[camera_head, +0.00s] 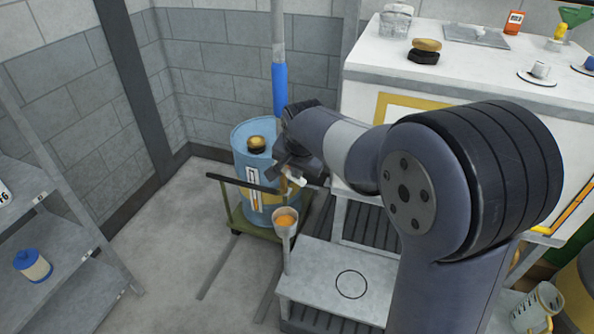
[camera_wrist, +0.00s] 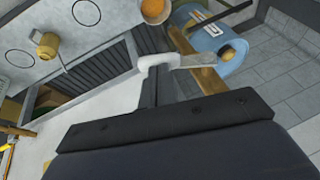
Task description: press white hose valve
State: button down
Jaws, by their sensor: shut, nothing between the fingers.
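A white hose valve (camera_head: 297,180) hangs in front of the blue drum, mostly hidden behind my gripper. In the wrist view a white curved piece with a pale grey arm (camera_wrist: 160,61) shows, which looks like the same valve. A brownish-yellow bar (camera_wrist: 208,80) lies beside it. My gripper (camera_head: 296,172) is shut and empty, close to the valve. In the wrist view its dark narrow fingers (camera_wrist: 150,88) reach up toward the white piece. I cannot tell whether they touch it.
The blue drum (camera_head: 240,150) stands on a green cart (camera_head: 236,214) with a dark handle bar. An orange-filled cup (camera_head: 285,222) on a post stands in front. A grey step (camera_head: 320,290) is near it. A white cabinet (camera_head: 375,70) is right, shelves (camera_head: 60,215) left.

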aim_at(297, 182)
jog(key=shift+f+y+b, duration=0.25)
jog(key=shift+y+b, duration=0.15)
jog(key=shift+b, duration=0.3)
notch_tip(297, 182, down, 3)
jog(key=t+y+b, duration=0.1)
jog(key=y+b, duration=0.1)
jog(key=b, duration=0.3)
jog(key=m+y+b, duration=0.1)
jog(key=b, duration=0.4)
jog(key=shift+d+f+t+y, duration=0.1)
jog(key=shift+t+y, duration=0.3)
jog(key=t+y+b, duration=0.1)
jog(key=b, duration=0.4)
jog(key=a+f+m+y+b, duration=0.1)
jog(key=y+b, duration=0.1)
jog(key=b, duration=0.3)
jog(key=f+t+y+b, duration=0.1)
jog(key=b, duration=0.4)
jog(key=shift+w+a+f+t+y, duration=0.2)
jog(key=shift+w+t+y, duration=0.1)
jog(key=shift+y, duration=0.1)
jog(key=shift+a+b, duration=0.15)
jog(key=shift+b, duration=0.5)
jog(key=shift+r, duration=0.2)
jog(key=shift+r+p, duration=0.7)
